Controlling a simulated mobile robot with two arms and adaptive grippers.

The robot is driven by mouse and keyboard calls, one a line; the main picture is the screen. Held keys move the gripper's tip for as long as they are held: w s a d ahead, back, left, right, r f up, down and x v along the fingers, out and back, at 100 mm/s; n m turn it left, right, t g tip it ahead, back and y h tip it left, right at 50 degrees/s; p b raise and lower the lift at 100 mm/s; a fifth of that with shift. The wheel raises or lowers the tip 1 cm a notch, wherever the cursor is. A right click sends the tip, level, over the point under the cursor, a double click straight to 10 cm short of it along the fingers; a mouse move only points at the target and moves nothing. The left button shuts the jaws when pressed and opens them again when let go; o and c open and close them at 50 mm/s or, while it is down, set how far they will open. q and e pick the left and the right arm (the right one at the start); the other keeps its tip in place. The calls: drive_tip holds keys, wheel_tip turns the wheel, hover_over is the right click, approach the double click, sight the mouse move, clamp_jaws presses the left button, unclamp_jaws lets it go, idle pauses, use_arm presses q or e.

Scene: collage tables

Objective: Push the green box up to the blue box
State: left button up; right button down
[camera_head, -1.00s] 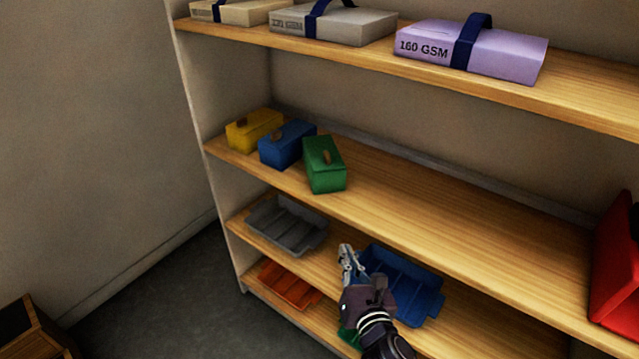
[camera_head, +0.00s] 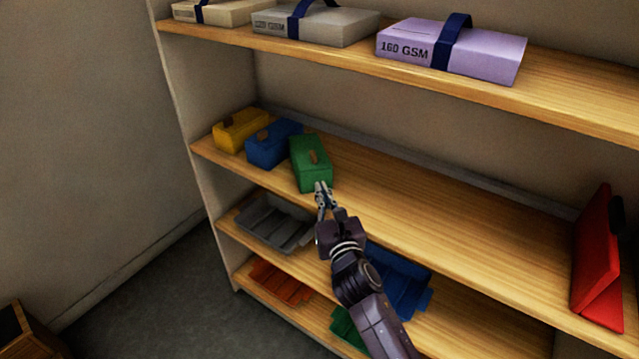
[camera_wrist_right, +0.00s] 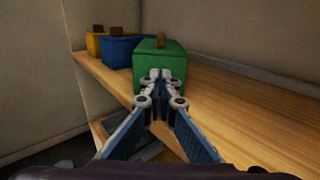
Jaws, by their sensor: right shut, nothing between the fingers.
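The green box (camera_head: 311,163) stands on the middle shelf, turned at an angle, with a brown handle on top. The blue box (camera_head: 273,144) stands just left of it; a small gap, if any, is hard to make out. My right gripper (camera_head: 322,187) is shut and empty, its fingertips at the near face of the green box. In the right wrist view the fingertips (camera_wrist_right: 155,78) overlap the front of the green box (camera_wrist_right: 172,59), and the blue box (camera_wrist_right: 121,50) shows behind to the left. I cannot tell if they touch. My left gripper is not in view.
A yellow box (camera_head: 240,130) stands left of the blue box. Paper packs, including a purple one (camera_head: 450,50), lie on the shelf above. Grey (camera_head: 272,226) and blue trays (camera_head: 397,283) sit below. A red object (camera_head: 597,262) stands far right; the middle shelf between is clear.

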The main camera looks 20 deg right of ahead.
sight(317, 178)
drive_tip(key=shift+w+d, duration=0.1)
drive_tip(key=shift+w, duration=1.3)
drive_tip(key=shift+w+d+f+b, duration=0.15)
drive_tip(key=shift+w+b, duration=0.15)
drive_tip(key=shift+w, duration=1.55)
drive_tip(key=shift+s, duration=0.1)
